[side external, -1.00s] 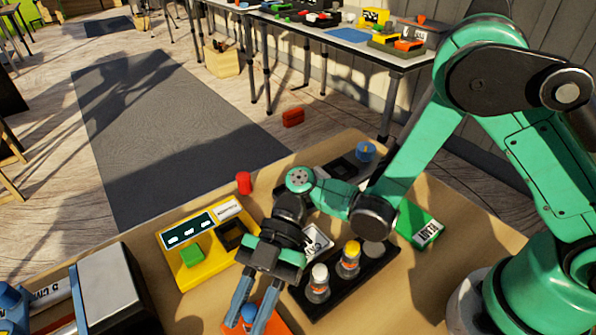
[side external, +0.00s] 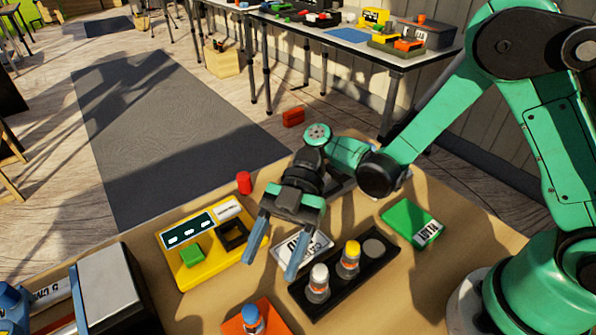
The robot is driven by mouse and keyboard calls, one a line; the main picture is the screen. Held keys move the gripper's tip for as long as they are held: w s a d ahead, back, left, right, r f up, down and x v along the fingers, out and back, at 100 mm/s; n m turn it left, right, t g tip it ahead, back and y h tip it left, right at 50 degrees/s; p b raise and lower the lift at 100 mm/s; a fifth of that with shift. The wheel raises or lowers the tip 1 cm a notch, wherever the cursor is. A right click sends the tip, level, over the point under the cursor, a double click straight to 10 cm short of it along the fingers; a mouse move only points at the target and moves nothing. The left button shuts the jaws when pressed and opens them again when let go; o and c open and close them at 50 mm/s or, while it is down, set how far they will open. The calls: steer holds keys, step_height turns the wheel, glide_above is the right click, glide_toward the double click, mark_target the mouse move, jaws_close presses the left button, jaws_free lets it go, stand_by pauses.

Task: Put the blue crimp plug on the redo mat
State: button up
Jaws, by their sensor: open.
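The blue crimp plug (side external: 252,318) stands upright on an orange mat (side external: 275,318) at the bottom edge of the view. No lettering shows on the visible part of this mat, so I cannot tell if it is the redo mat. A green mat (side external: 403,218) with a white printed label lies to the right; its words are hard to read. My gripper (side external: 269,263) is open and empty. It is raised above the table, beyond the plug and between the yellow tray and the black rack.
A black rack (side external: 376,277) holds a white-topped plug (side external: 319,280) and a yellow-topped plug (side external: 349,258). A white printed card (side external: 312,243) lies behind it. A yellow tray (side external: 187,279) holds a green block (side external: 191,256). A red cylinder (side external: 244,182) stands at the far table edge.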

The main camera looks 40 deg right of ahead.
steer(key=w+d+r+m+t+h, duration=0.1)
steer(key=d+r+m+t+h, duration=0.2)
steer(key=d+m, duration=0.7)
steer(key=w+d+r+m+t+h, duration=0.1)
steer(key=d+r+m+t+h, duration=0.3)
steer(key=d+m+t+h, duration=0.4)
steer(key=d+m+t, duration=0.2)
steer(key=m, duration=0.4)
steer(key=shift+t+h, duration=0.3)
steer(key=shift+t, duration=0.1)
